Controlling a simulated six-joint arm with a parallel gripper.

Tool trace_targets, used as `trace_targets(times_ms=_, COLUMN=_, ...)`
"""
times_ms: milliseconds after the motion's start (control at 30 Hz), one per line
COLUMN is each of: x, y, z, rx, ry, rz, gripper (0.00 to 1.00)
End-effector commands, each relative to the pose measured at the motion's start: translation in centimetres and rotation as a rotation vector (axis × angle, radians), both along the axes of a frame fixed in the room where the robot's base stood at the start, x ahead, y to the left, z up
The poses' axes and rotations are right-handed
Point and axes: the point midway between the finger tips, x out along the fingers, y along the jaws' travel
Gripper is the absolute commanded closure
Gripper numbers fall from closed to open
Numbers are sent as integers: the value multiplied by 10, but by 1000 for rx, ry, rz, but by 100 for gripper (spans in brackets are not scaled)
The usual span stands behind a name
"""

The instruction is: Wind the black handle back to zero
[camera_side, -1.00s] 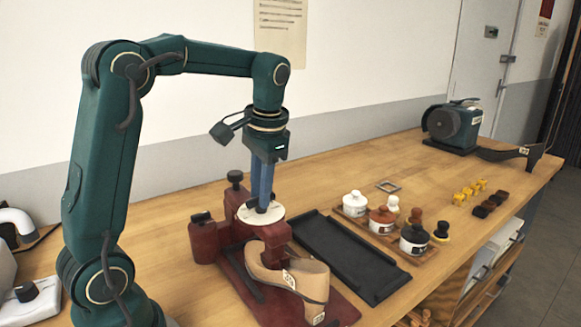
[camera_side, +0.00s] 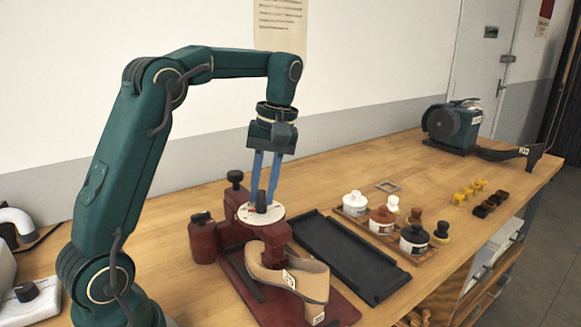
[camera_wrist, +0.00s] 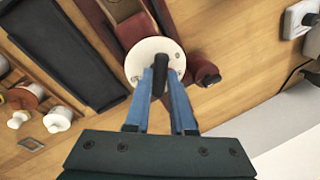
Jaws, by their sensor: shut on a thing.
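The black handle (camera_side: 261,200) stands up from a round white dial (camera_side: 246,214) on the dark red clamp device (camera_side: 204,243). My gripper (camera_side: 262,204) is above the dial, pointing down, with its blue fingers shut on the black handle. In the wrist view, the handle (camera_wrist: 160,76) lies between the two fingers (camera_wrist: 160,80), over the white dial (camera_wrist: 141,54). Marks on the dial are too small to read.
A black tray (camera_side: 345,262) lies right of the device. Beyond it, a wooden tray (camera_side: 428,257) holds several jars and knobs. A green machine (camera_side: 452,125) stands at the far right. Bare table lies behind the black tray.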

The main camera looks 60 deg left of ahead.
Motion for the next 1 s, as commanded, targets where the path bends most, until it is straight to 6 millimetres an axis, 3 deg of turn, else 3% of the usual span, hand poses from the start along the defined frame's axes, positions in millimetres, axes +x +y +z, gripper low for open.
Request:
trace_targets(times_ms=500, x=2, y=2, z=0, rx=0, ry=-2, rz=455, gripper=100)
trace_targets(times_ms=1000, x=3, y=3, z=0, rx=1, ry=-3, rz=651, gripper=100)
